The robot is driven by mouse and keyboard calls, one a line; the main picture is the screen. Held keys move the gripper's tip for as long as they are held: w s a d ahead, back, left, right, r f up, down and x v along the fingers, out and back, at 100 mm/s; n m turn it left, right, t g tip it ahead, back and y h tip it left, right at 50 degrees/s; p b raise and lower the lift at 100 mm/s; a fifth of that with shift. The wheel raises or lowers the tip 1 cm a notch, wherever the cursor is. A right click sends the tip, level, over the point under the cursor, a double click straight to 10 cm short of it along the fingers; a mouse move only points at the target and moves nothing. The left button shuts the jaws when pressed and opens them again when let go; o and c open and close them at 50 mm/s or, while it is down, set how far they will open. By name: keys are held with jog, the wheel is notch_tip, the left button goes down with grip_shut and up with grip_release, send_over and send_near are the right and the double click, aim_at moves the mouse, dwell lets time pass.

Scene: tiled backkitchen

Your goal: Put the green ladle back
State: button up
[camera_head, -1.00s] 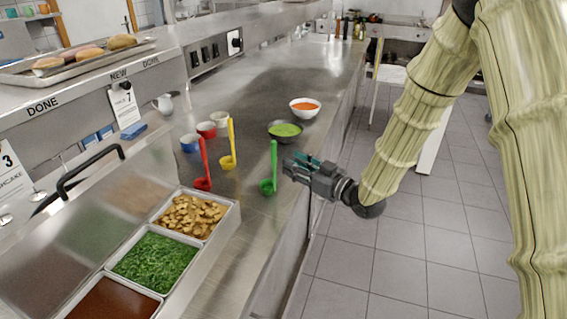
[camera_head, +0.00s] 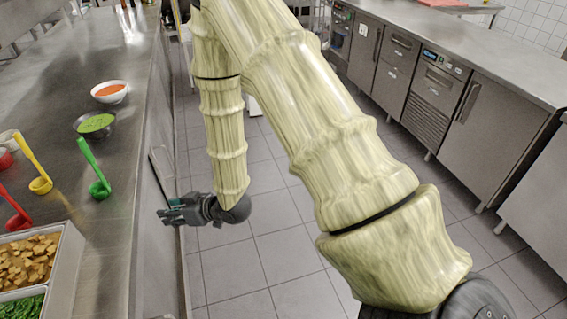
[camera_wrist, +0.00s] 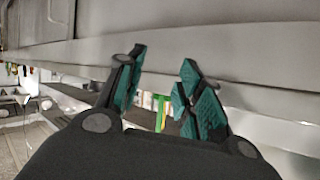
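The green ladle (camera_head: 93,168) stands on the steel counter near its right edge, its handle leaning up to the left. A yellow ladle (camera_head: 38,176) and a red ladle (camera_head: 17,215) stand to its left. My gripper (camera_head: 166,213) is beyond the counter's edge, to the right of and apart from the green ladle, pointing left. In the wrist view my gripper (camera_wrist: 162,68) has its teal fingertips apart with nothing between them. A small green upright strip (camera_wrist: 160,112) shows behind the fingers; I cannot tell what it is.
A bowl of green soup (camera_head: 95,124) and a bowl of orange soup (camera_head: 110,92) stand behind the green ladle. A tray of brown pieces (camera_head: 68,262) is at the front left. The tiled floor (camera_head: 262,190) is open; steel cabinets line the right.

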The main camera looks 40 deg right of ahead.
jog(key=s+d+f+m+g+h, duration=0.2)
jog(key=s+d+f+g, duration=0.1)
jog(key=s+f, duration=0.6)
jog(key=s+d+f+m+g+h, duration=0.1)
jog(key=s+d+f+g+h, duration=0.1)
jog(key=s+f, duration=0.7)
jog(key=s+d+f+m+g+h, duration=0.1)
jog(key=s+d+f+g, duration=0.1)
jog(key=s, duration=0.8)
jog(key=s+d+f+m+g+h, duration=0.1)
jog(key=s+d+f+g+h, duration=0.1)
jog(key=s, duration=0.7)
notch_tip(320, 180, down, 2)
jog(key=shift+s+d+f+g, duration=0.2)
jog(key=shift+s+g, duration=0.15)
jog(key=shift+g, duration=0.55)
